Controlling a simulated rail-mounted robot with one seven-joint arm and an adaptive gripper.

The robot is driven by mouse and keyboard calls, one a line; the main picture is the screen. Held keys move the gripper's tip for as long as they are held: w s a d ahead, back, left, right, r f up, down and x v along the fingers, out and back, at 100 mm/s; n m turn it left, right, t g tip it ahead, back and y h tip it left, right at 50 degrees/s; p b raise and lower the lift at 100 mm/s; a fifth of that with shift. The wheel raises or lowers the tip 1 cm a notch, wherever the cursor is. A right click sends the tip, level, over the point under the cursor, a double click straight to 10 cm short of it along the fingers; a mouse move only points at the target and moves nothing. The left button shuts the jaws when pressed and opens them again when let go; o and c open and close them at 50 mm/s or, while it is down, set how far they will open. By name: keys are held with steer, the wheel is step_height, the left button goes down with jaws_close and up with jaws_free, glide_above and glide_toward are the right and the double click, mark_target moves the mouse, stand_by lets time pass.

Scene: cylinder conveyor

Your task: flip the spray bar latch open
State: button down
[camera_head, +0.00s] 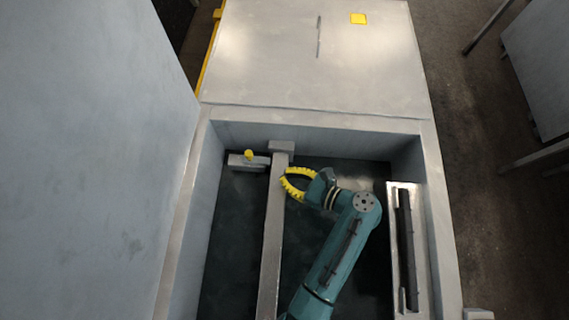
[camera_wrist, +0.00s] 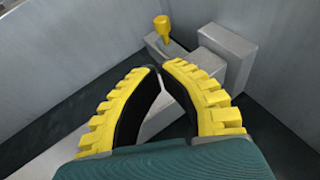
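The latch shows as a small yellow knob (camera_head: 249,154) on a low grey block (camera_head: 240,163) near the back left corner of the sunken bay. In the wrist view the yellow knob (camera_wrist: 163,27) stands upright beyond my fingertips, apart from them. A long grey bar (camera_head: 272,235) runs up the bay to an end block (camera_head: 282,146), just right of the latch. My gripper (camera_head: 284,178) is right at this bar, to the right of and nearer than the knob. In the wrist view my gripper's (camera_wrist: 160,67) yellow ribbed fingers come together at the tips, with nothing between them.
Grey walls enclose the dark-floored bay. A pale panel with a dark rod (camera_head: 405,240) stands along its right side. A large grey panel (camera_head: 80,160) rises at left.

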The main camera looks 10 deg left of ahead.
mark_target(250, 159)
steer(key=b+x, duration=0.1)
steer(key=x, duration=0.5)
steer(key=b+x, duration=0.1)
steer(key=x, duration=0.3)
steer(key=shift+a+r+b, duration=0.2)
steer(key=shift+r+b, duration=0.1)
steer(key=shift+b, duration=0.05)
steer(key=shift+w+a, duration=0.2)
steer(key=shift+a, duration=0.15)
steer(key=shift+r, duration=0.1)
